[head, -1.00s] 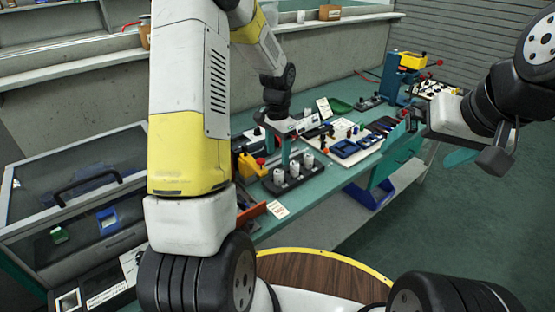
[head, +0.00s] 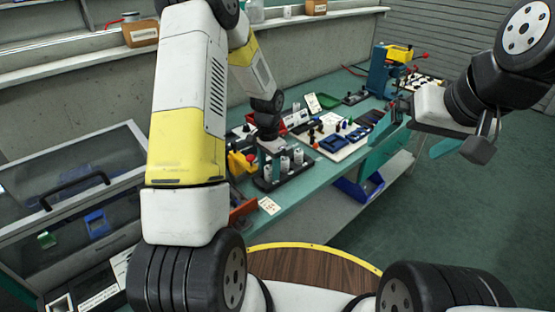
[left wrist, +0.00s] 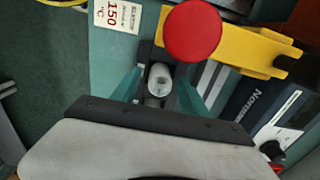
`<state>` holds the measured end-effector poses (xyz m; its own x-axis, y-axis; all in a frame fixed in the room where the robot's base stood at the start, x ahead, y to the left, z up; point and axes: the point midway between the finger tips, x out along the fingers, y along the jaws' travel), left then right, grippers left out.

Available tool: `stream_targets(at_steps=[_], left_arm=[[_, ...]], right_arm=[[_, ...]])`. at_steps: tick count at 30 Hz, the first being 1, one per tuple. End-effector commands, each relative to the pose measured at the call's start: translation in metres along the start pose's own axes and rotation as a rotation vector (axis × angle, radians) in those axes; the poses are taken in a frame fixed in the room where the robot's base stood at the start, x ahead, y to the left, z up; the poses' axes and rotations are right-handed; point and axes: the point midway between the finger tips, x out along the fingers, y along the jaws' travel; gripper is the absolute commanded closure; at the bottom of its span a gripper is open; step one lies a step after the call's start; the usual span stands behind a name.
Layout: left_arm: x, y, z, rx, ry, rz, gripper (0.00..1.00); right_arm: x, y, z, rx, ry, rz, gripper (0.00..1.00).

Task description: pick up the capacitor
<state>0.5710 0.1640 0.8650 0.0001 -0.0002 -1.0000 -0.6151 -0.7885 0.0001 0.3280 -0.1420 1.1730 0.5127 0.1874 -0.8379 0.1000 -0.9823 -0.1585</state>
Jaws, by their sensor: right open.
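Several pale cylindrical capacitors (head: 284,164) stand upright in a black rack (head: 270,186) on the teal bench in the head view. My left gripper (head: 268,158) points down at this rack and partly hides it; its fingertips are hard to make out there. In the left wrist view, the two teal fingers of my left gripper (left wrist: 160,92) are apart, with a capacitor (left wrist: 160,76) between them and a visible gap on each side. My right gripper (head: 416,147) is open and empty, out to the right, away from the rack.
A yellow device (head: 238,163) with a red knob (left wrist: 192,31) stands close beside the rack. A "150 °C" card (head: 269,205) lies near the bench's front edge. A white board with blue trays (head: 333,143) lies beyond. A lidded glass case (head: 80,185) is at left.

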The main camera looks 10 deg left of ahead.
Motion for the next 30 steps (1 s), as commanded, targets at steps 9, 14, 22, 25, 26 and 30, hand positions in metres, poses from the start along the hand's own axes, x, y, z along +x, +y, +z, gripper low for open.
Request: stream_targets(at_steps=[9,14,22,25,26,30], left_arm=[[-0.001,0.0,0.0,0.0,0.0,0.0,1.0],[-0.001,0.0,0.0,0.0,0.0,0.0,1.0],[-0.013,-0.001,0.0,0.0,0.002,-0.002,1.0],[-0.025,-0.001,0.0,0.0,0.002,-0.003,1.0],[-0.029,-0.001,0.0,0.0,0.003,-0.003,1.0],[-0.038,0.017,0.006,0.004,-0.001,0.0,1.0]], right_arm=[[0.0,0.0,0.0,0.0,0.0,0.0,0.0],[0.0,0.0,0.0,0.0,0.0,0.0,0.0],[0.0,0.0,0.0,0.0,0.0,0.0,0.0],[0.0,0.0,0.0,0.0,0.0,0.0,0.0],[0.0,0.0,0.0,0.0,0.0,0.0,0.0],[0.0,0.0,0.0,0.0,0.0,0.0,0.0]])
